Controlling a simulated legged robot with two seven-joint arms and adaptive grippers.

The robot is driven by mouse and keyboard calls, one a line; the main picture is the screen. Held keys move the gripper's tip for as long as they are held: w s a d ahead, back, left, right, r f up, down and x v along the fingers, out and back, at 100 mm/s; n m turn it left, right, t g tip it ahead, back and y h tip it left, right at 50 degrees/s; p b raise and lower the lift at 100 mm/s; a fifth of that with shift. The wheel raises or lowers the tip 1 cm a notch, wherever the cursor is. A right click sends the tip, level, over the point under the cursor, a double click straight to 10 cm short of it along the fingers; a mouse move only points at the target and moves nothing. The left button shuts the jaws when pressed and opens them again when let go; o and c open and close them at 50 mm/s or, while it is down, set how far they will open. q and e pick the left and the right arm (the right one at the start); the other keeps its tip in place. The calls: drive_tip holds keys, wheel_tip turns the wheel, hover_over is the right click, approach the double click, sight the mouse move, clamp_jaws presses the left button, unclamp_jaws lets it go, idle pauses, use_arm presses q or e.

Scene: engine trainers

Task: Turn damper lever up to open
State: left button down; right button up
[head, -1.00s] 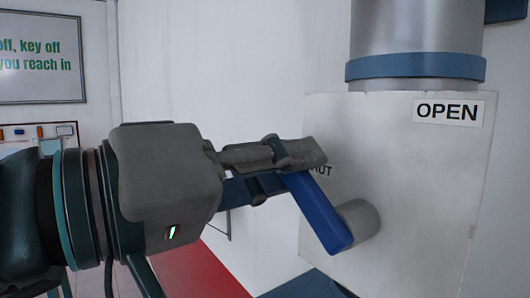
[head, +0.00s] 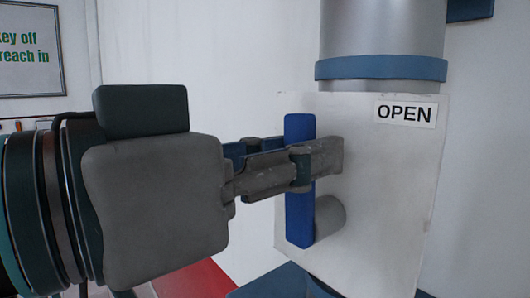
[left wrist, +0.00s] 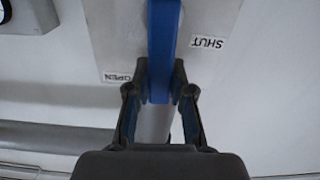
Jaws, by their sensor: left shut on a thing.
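The blue damper lever (head: 299,215) stands nearly upright in the head view, on a grey round hub (head: 329,216) at its lower end. The hub sits on a pale plate (head: 385,190) with an OPEN label (head: 405,112) at its upper right. My left gripper (head: 318,163) is shut on the lever, across its middle. In the left wrist view the lever (left wrist: 163,50) runs between the two fingers (left wrist: 160,82), with the SHUT label (left wrist: 208,43) on one side and the OPEN label (left wrist: 118,77) on the other. The SHUT label is hidden in the head view. My right gripper is not in view.
A grey duct with a blue band (head: 380,69) rises above the plate. A white wall (head: 200,60) stands behind. A sign (head: 30,50) hangs at the far left. Red and blue surfaces lie below.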

use_arm(q)
drive_tip(key=shift+d+f+m, duration=0.3)
drive_tip(key=shift+f+m, duration=0.1)
drive_tip(key=shift+f, duration=0.05)
drive_tip(key=c, duration=1.2)
unclamp_jaws()
drive_tip(key=shift+o, duration=1)
drive_tip(key=shift+r, duration=0.1)
drive_tip(key=shift+w+r, duration=0.1)
drive_tip(key=shift+w, duration=0.1)
drive_tip(key=shift+d, duration=0.1)
drive_tip(key=v, duration=1.2)
drive_tip(key=shift+a, duration=0.25)
